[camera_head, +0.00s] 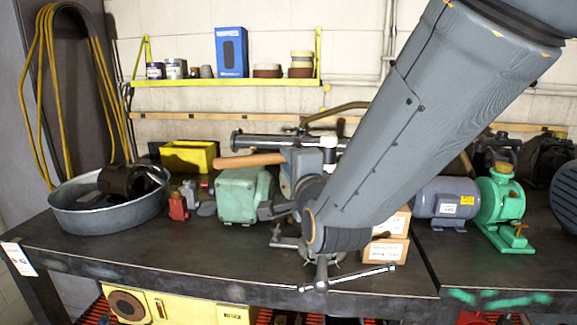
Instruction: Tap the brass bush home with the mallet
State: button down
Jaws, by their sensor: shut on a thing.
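The mallet's wooden handle (250,160) lies level, pointing left above the green motor housing. Its pale-faced head (328,147) shows to the right, above my wrist. My gripper (299,162) is shut on the mallet's handle between these two ends, above the bench. My wrist and forearm slant across from the upper right and cover part of the bench. I cannot make out the brass bush for certain. A green pump (499,204) at the right has a brass-coloured top piece (503,169).
A green housing (238,195) stands close below the handle. A metal tub (110,215) is at left. A vise-like tool with a bar (350,277) is at the front edge below my wrist. Cartons (386,250) and a grey motor (445,198) are to its right. The front left bench is clear.

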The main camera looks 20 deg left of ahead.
notch_tip(320, 180, up, 6)
jog(key=p, duration=0.2)
jog(key=shift+r, duration=0.15)
